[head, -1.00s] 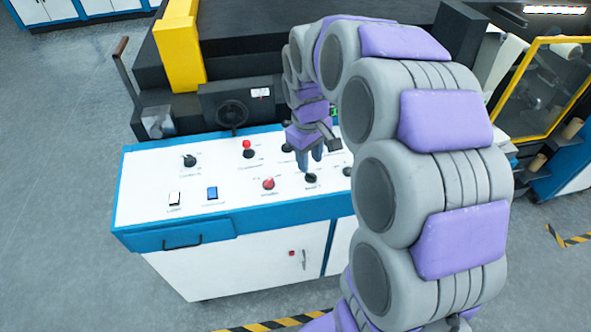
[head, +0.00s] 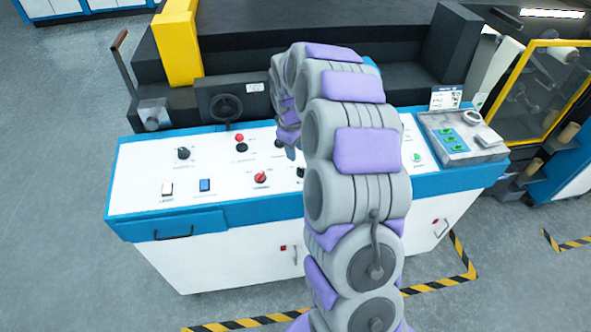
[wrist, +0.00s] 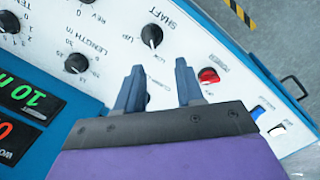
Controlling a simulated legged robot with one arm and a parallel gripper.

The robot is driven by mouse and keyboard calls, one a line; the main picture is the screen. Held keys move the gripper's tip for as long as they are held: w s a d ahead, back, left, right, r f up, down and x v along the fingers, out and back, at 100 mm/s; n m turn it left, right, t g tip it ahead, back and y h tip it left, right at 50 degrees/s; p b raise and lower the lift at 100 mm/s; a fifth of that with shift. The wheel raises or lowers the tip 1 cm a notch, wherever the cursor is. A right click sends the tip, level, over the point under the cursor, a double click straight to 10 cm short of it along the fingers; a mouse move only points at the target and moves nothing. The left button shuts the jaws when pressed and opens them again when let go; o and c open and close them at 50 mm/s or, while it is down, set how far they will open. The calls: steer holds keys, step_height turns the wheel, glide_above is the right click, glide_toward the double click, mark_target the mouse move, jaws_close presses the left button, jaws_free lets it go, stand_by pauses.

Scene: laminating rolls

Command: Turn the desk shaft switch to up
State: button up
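The shaft switch (wrist: 152,36) is a black round knob on the white panel in the wrist view, with the word SHAFT beside it and UP printed to its left. A pale pointer mark shows on it, but its exact setting is hard to tell. In the head view a black knob (head: 300,172), likely the same one, is partly hidden by my arm. My gripper (wrist: 158,74) is open and empty, its two fingers apart above the panel. The shaft switch lies beyond the fingertips, not between them. In the head view my gripper (head: 291,152) is mostly hidden behind my arm.
A red knob (wrist: 208,75) sits right of the fingers. Another black knob (wrist: 147,98) shows partly between them. The length knob (wrist: 76,63) and a green digital display (wrist: 30,97) are at left. A blue switch (head: 205,185) and white switch (head: 167,189) are on the desk's left.

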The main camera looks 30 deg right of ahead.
mark_target(302, 169)
steer(key=d+f, duration=0.1)
steer(key=f, duration=0.1)
steer(key=d+f, duration=0.2)
steer(key=f, duration=0.1)
steer(key=d+f+b, duration=0.1)
steer(key=f, duration=0.1)
steer(key=shift+w+d+f, duration=0.1)
steer(key=shift+d+f, duration=0.05)
steer(key=shift+d, duration=0.2)
steer(key=a+f, duration=0.2)
steer(key=a, duration=0.1)
steer(key=shift+w+a+f, duration=0.2)
steer(key=shift+a+f, duration=0.1)
steer(key=shift+s+d+f, duration=0.1)
steer(key=shift+d, duration=0.55)
steer(key=shift+s+d+f, duration=0.1)
steer(key=shift+d, duration=0.5)
steer(key=shift+c, duration=0.4)
steer(key=shift+d, duration=0.15)
steer(key=shift+c, duration=0.7)
steer(key=shift+w+a+r, duration=0.15)
steer(key=shift+a+r, duration=0.1)
steer(key=shift+a, duration=0.35)
jaws_close()
steer(key=shift+d, duration=0.15)
